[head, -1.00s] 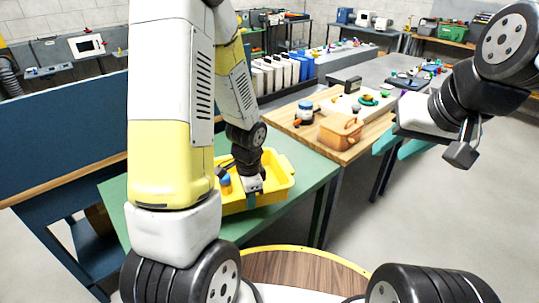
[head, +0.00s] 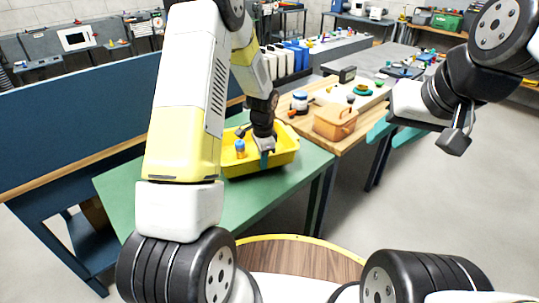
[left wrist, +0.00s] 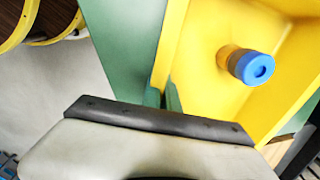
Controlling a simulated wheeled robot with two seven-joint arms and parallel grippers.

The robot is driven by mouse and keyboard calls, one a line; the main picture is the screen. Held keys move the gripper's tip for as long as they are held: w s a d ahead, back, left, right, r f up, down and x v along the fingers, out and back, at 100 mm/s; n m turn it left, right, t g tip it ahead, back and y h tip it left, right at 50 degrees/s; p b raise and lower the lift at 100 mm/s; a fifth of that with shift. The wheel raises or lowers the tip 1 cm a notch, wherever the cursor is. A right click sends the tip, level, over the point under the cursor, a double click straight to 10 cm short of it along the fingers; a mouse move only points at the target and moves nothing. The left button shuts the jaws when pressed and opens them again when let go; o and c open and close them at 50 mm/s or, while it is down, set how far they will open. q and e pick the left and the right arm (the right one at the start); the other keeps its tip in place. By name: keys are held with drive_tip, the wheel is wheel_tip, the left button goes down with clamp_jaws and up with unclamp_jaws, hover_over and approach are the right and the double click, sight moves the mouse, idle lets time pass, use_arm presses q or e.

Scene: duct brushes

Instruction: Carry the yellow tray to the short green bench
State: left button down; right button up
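The yellow tray (head: 286,154) is over the green bench (head: 238,205); I cannot tell whether it touches the top. A blue-capped orange bottle (head: 240,149) stands inside it. My left gripper (head: 264,160) is at the tray's near wall, its teal fingers close together on either side of that wall. The left wrist view shows the fingers (left wrist: 161,98) at the wall, the tray (left wrist: 196,60) and the bottle's blue cap (left wrist: 256,68). My right gripper (head: 393,138) is empty, its teal fingers apart, in the air at the right.
A blue panel (head: 75,120) runs along the left. Open grey floor (head: 430,215) lies at the right.

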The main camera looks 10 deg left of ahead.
use_arm(q)
drive_tip(key=shift+s+f, duration=0.1)
drive_tip(key=shift+f, duration=1.5)
drive_tip(key=shift+f, duration=0.15)
drive_tip(key=c, duration=1.6)
unclamp_jaws()
drive_tip(key=shift+c, duration=0.2)
drive_tip(key=s+r+n+t, duration=0.1)
drive_tip(key=s+r, duration=0.1)
drive_tip(key=r, duration=0.8)
drive_tip(key=s+r+n, duration=0.1)
drive_tip(key=s+r, duration=0.1)
drive_tip(key=r, duration=0.8)
drive_tip(key=s+r+n+t+h, duration=0.1)
drive_tip(key=s+r+n+t, duration=0.1)
drive_tip(key=s+r+n, duration=0.2)
drive_tip(key=s+r+n+t+h, duration=0.1)
drive_tip(key=s+r+n, duration=0.4)
drive_tip(key=s+r, duration=0.5)
drive_tip(key=s+t, duration=0.1)
drive_tip(key=s, duration=0.6)
drive_tip(key=shift+s+a+r+t, duration=0.15)
drive_tip(key=shift+s+r+t, duration=0.15)
drive_tip(key=shift+r, duration=0.1)
